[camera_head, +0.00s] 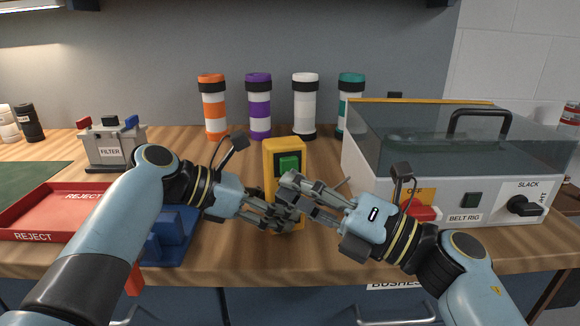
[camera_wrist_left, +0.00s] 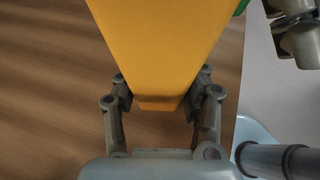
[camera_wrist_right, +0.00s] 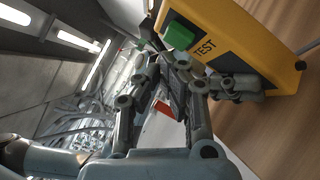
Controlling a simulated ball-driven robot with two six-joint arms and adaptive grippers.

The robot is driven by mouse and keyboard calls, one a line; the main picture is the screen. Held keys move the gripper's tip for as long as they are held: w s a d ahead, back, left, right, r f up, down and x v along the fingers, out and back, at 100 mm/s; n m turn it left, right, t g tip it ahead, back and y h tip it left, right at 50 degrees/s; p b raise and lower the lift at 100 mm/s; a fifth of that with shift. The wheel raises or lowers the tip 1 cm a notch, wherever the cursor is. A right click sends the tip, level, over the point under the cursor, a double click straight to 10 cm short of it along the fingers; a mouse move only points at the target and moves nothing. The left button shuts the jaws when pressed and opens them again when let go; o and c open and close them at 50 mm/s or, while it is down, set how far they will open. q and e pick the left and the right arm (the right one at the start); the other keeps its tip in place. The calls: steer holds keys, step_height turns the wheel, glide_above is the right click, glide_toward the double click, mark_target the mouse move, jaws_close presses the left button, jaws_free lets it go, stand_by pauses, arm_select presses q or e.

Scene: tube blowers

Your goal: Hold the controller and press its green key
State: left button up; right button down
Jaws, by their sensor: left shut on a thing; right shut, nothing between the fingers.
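The yellow controller (camera_head: 270,160) stands upright above the middle of the wooden table, its green key (camera_head: 289,164) on a dark panel facing the right side. My left gripper (camera_head: 284,215) is shut on the controller's lower part; the left wrist view shows the yellow body (camera_wrist_left: 160,50) between both fingers. My right gripper (camera_head: 292,184) is shut and empty, its fingertips close to the controller just below the green key. In the right wrist view the green key (camera_wrist_right: 178,36) and a TEST label show just beyond the fingertips (camera_wrist_right: 170,62); I cannot tell whether they touch.
The belt rig box (camera_head: 440,170) with clear cover stands at right. Several banded tubes (camera_head: 258,107) stand at the back. A FILTER unit (camera_head: 111,146), red REJECT tray (camera_head: 40,208) and blue holder (camera_head: 172,240) are at left. The front table edge is close.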

arm_select(q)
steer(key=shift+f, duration=0.1)
arm_select(e)
steer(key=shift+w+a, duration=0.1)
steer(key=shift+w, duration=0.3)
steer(key=shift+w+a, duration=0.1)
steer(key=shift+w, duration=0.35)
stand_by(0.5)
steer(key=shift+s, duration=0.1)
steer(key=shift+s+d, duration=0.2)
steer(key=shift+s, duration=0.55)
steer(key=s, duration=0.2)
steer(key=s+d, duration=0.1)
steer(key=s, duration=0.2)
steer(key=shift+d+r, duration=0.1)
steer(key=shift+d, duration=0.05)
steer(key=shift+w, duration=0.1)
stand_by(0.4)
